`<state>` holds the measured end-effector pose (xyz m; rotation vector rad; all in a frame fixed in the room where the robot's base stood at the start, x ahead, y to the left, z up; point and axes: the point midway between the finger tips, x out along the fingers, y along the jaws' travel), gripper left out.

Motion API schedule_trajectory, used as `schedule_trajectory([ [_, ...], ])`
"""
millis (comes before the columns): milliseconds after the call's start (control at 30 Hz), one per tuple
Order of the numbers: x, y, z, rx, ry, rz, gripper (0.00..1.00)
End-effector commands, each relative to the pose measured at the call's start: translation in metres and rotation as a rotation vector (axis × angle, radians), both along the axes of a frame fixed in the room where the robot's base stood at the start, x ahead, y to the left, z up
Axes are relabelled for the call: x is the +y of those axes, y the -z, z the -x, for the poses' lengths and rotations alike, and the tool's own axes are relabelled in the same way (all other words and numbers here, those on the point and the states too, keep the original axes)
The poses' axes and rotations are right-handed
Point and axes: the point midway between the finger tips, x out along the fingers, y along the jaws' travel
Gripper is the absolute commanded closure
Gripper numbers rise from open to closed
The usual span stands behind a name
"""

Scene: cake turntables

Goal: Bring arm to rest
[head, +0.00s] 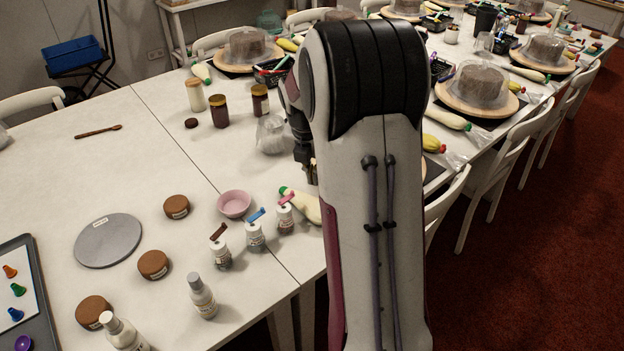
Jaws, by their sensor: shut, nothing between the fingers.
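My arm rises through the middle of the head view and covers part of the table behind it. My gripper (304,160) shows only in part at the left side of the arm, above the white table (150,140). It is shut with nothing seen in it. Its fingertips are partly hidden by the arm.
Near the arm are a pink bowl (234,204), small white bottles (255,237) and a piping bag (305,206). Brown-lidded jars (218,111) stand farther back. A grey disc (108,240) lies left. Domed cakes on turntables (472,92) fill the far table. Chairs (500,165) line the right side.

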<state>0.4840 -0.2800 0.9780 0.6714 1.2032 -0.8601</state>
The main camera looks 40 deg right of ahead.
Motion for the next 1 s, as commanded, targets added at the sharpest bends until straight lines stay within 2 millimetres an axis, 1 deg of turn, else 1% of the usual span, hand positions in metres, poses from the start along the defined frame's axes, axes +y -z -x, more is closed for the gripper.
schedule_trajectory([
  [667, 0.0000, -0.0001, 0.0000, -0.003, 0.016, -0.002, 1.00],
  [867, 0.0002, 0.0000, 0.0006, -0.022, 0.111, -0.016, 1.00],
  [1000, 0.0013, 0.0006, 0.0020, -0.043, 0.238, -0.036, 1.00],
])
